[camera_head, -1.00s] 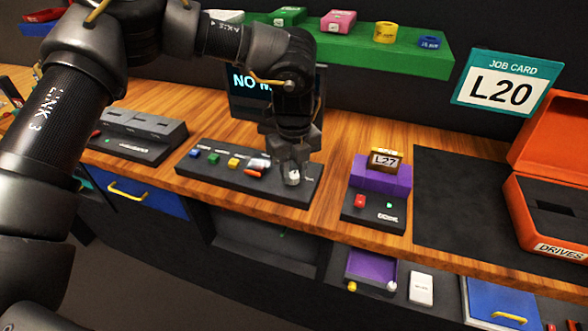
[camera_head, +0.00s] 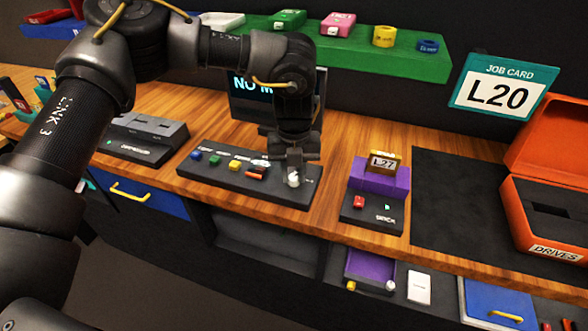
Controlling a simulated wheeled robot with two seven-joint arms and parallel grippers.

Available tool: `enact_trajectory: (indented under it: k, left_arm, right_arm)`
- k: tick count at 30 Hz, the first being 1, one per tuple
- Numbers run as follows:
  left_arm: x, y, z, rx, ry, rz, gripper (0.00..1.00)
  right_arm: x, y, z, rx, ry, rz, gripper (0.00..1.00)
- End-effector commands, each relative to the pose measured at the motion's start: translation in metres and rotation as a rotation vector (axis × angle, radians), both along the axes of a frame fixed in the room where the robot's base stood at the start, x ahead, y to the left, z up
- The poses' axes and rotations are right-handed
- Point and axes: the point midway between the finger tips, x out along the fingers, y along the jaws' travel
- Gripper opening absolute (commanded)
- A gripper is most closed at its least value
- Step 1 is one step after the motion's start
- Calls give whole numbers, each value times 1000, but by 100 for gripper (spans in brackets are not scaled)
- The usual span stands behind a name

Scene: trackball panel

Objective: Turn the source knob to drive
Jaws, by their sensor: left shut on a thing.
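The dark control panel (camera_head: 222,176) lies on the wooden bench with blue, green, yellow and orange-red controls in a row. The source knob (camera_head: 293,180) is a small pale knob at the panel's right end. My left gripper (camera_head: 293,175) points down over it and is shut on it; the fingers hide part of the knob and its markings. The screen (camera_head: 251,87) behind is partly covered by my left arm and shows "NO M...". My right gripper is not in view.
A purple holder (camera_head: 380,180) with an "L27" tag stands right of the panel. A black mat (camera_head: 450,200) and an open orange "DRIVES" case (camera_head: 545,215) lie farther right. A green shelf (camera_head: 350,50) runs behind, and a job card (camera_head: 503,86) reads "L20".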

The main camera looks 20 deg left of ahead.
Motion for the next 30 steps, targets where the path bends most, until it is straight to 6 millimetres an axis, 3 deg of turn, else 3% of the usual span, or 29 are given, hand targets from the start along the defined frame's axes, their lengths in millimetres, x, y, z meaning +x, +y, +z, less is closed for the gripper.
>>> enact_trajectory:
  k: [12, 21, 30]
  left_arm:
    - [1, 0, 2, -2, -4, -368, 2]
    - [2, 0, 2, -1, -5, -551, 2]
    - [2, 0, 2, 0, -6, -629, 2]
  right_arm:
    - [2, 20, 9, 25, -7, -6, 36]
    - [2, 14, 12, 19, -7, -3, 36]
    - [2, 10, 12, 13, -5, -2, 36]
